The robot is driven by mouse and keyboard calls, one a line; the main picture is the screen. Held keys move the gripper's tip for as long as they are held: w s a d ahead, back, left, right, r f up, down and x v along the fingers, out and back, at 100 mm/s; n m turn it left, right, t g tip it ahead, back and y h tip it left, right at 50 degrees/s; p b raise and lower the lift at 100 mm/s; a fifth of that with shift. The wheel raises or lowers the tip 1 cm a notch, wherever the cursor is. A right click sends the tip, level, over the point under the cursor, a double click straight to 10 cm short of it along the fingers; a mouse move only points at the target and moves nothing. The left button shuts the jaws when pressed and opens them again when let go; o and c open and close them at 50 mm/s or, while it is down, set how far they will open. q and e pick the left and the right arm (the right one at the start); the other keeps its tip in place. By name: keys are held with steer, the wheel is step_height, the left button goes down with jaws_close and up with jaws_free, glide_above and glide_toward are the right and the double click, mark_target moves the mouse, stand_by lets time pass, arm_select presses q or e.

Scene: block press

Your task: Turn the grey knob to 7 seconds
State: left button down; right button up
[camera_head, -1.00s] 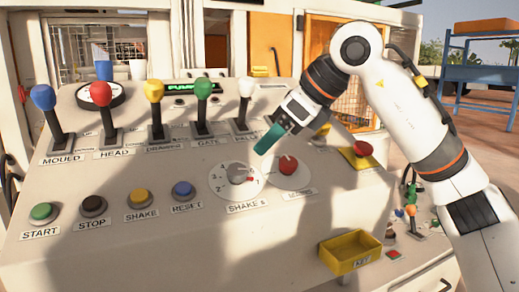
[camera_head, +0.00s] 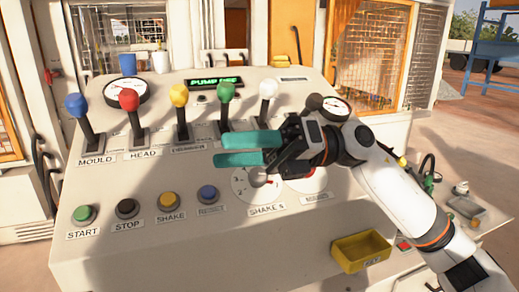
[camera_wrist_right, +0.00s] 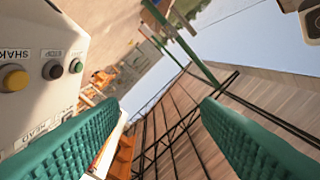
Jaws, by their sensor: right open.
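The grey knob (camera_head: 259,178) sits on a white round dial (camera_head: 243,189) above the "SHAKE S" label, partly hidden by my right gripper. Its pointer cannot be made out. My right gripper (camera_head: 219,150) is open and empty, its two teal fingers pointing left above and in front of the dial, apart from the knob. In the right wrist view the teal fingers (camera_wrist_right: 155,135) are spread wide with nothing between them. My left gripper is not in view.
Several coloured levers, such as the green lever (camera_head: 226,92) and white lever (camera_head: 267,90), stand behind the fingers. A row of buttons, including the blue button (camera_head: 208,194), lies to the left. A yellow tray (camera_head: 361,251) sits at the front right.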

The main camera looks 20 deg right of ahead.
mark_target(260, 174)
steer(key=w+d+r+m+t+p, duration=0.1)
steer(key=w+d+m+t+p, duration=0.25)
steer(key=m+t, duration=0.7)
steer(key=w+d+r+m+t+p, duration=0.15)
steer(key=d+m+t+p, duration=0.45)
steer(key=m, duration=0.8)
steer(key=d+f+m+h+p, duration=0.2)
steer(key=d+f+m+h, duration=0.1)
steer(key=f+m+h, duration=1)
steer(key=w+a+p, duration=0.1)
steer(key=w, duration=0.2)
steer(key=w+a+f+m+y+p, duration=0.1)
steer(key=w+a, duration=0.1)
steer(key=w, duration=0.1)
steer(key=w+a+f+y+p, duration=0.1)
steer(key=w, duration=0.2)
steer(key=shift+a+m, duration=0.35)
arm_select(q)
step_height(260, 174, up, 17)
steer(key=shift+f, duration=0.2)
arm_select(e)
steer(key=shift+w+a+f, duration=0.15)
steer(key=shift+w+a, duration=0.1)
steer(key=shift+w, duration=0.2)
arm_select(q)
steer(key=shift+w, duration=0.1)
